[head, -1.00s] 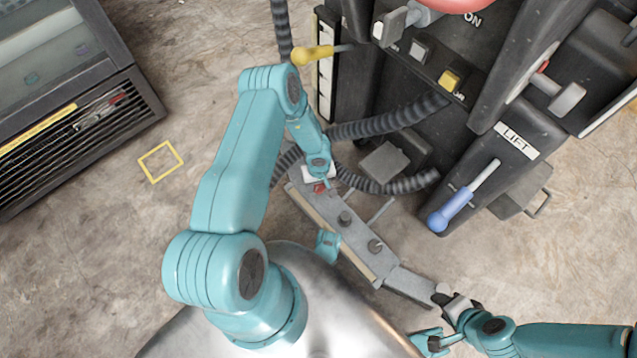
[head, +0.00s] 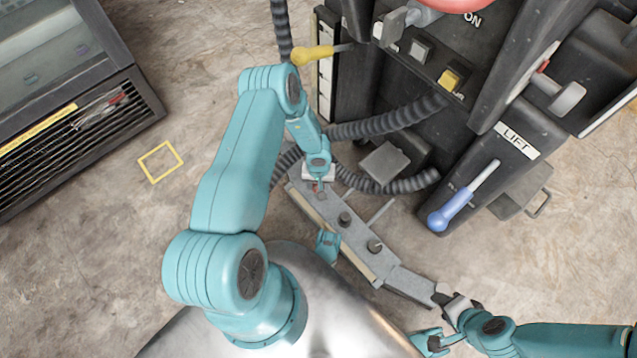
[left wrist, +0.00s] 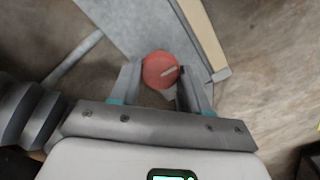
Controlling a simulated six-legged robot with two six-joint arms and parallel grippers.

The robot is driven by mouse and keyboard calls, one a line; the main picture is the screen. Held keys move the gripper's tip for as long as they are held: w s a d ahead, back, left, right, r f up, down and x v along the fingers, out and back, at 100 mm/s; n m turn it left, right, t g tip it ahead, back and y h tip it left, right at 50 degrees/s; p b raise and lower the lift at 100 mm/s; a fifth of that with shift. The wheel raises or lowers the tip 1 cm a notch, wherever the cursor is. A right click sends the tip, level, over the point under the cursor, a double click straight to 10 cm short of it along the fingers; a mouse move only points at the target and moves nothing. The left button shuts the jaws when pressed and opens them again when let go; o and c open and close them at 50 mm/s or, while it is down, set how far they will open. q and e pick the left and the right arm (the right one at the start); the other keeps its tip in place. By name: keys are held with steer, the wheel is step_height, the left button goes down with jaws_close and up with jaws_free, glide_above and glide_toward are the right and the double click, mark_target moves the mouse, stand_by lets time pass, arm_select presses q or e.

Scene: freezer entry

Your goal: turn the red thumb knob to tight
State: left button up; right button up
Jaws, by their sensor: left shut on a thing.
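The knob sits at the end of a grey metal bar (left wrist: 128,22). My left gripper (left wrist: 160,82) has its fingers on either side of the knob and is shut on it. In the head view my left gripper (head: 319,190) reaches down to the bar's upper end and hides most of the knob. My right gripper (head: 446,322) is by the bar's lower right end; its jaws are not clear.
A black machine with a LIFT label (head: 517,140) stands at the right, with a blue-handled lever (head: 450,210) and a yellow-handled lever (head: 312,55). Ribbed black hoses (head: 390,120) run close to my left gripper. Open floor lies left, around a yellow square (head: 160,161).

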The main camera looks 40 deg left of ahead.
arm_select(q)
steer(key=shift+d, duration=0.1)
steer(key=o, duration=1.1)
steer(key=shift+c, duration=0.2)
step_height(320, 180, up, 7)
steer(key=p, duration=0.6)
steer(key=shift+r+p, duration=0.5)
steer(key=shift+r, duration=0.05)
steer(key=shift+s, duration=0.2)
